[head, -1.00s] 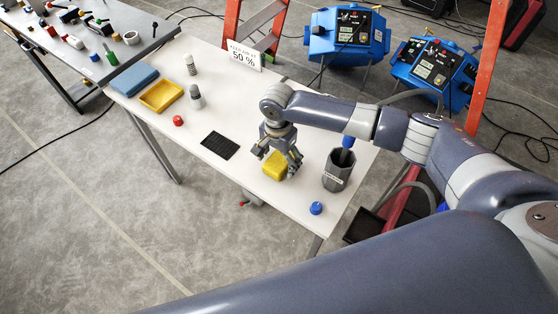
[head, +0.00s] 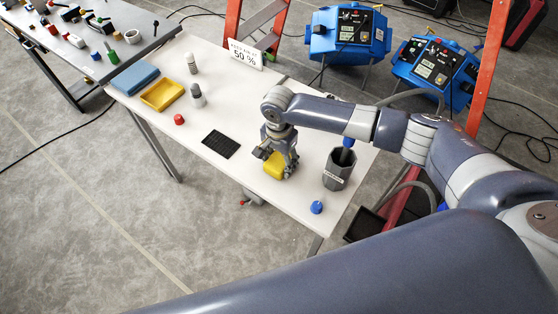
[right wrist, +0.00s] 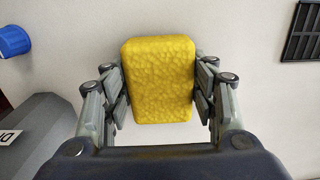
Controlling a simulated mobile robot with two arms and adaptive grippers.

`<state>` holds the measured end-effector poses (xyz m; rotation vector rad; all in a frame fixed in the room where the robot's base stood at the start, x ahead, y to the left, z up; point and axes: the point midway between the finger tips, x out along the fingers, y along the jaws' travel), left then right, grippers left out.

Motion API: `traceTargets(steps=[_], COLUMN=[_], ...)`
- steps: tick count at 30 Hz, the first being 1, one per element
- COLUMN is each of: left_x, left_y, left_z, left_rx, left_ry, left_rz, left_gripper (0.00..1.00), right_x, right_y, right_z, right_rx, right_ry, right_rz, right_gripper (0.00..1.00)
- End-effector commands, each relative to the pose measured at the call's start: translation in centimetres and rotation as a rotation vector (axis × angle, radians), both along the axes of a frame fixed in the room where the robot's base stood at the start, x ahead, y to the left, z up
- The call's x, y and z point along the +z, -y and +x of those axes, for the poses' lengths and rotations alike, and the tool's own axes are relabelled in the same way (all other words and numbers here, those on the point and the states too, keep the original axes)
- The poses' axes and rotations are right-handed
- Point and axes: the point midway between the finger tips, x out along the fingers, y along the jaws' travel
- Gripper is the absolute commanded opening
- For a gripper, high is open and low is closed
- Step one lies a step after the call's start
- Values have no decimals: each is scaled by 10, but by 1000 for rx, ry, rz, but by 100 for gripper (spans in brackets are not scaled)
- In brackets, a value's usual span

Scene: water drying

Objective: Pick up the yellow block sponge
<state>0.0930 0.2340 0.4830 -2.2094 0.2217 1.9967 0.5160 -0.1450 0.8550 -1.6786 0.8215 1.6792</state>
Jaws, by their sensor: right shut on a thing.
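The yellow block sponge (head: 273,168) is at the right part of the white table (head: 235,187) in the head view. In the right wrist view the sponge (right wrist: 160,82) fills the middle, between the fingers. My right gripper (head: 277,158) comes down from above and is shut on the sponge, with a finger against each side. The gripper (right wrist: 165,100) also shows in the right wrist view. I cannot tell whether the sponge still touches the table. My left gripper is not in view.
A dark grey container (head: 339,170) stands right of the gripper, and a blue cap (head: 317,207) lies in front of it. A black mat (head: 220,144), red cap (head: 179,119), yellow tray (head: 162,95), blue cloth (head: 134,79) and two bottles are to the left.

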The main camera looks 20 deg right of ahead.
Motion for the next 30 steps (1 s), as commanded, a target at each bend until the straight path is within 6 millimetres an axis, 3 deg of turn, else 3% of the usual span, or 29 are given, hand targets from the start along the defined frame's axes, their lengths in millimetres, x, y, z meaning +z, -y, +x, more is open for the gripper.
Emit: traceTargets(steps=[5,8,21,30], left_x=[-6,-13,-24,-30], left_y=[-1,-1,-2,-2], left_z=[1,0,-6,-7], left_rx=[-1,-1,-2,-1], left_ry=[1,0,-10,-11], left_rz=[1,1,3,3], left_gripper=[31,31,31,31], right_x=[14,32,40,45], right_y=[0,-1,3,5], right_z=[1,2,-92,-141], right_rx=[0,1,3,1], right_ry=[4,6,0,0], right_rz=[3,5,4,3], right_gripper=[37,37,37,37])
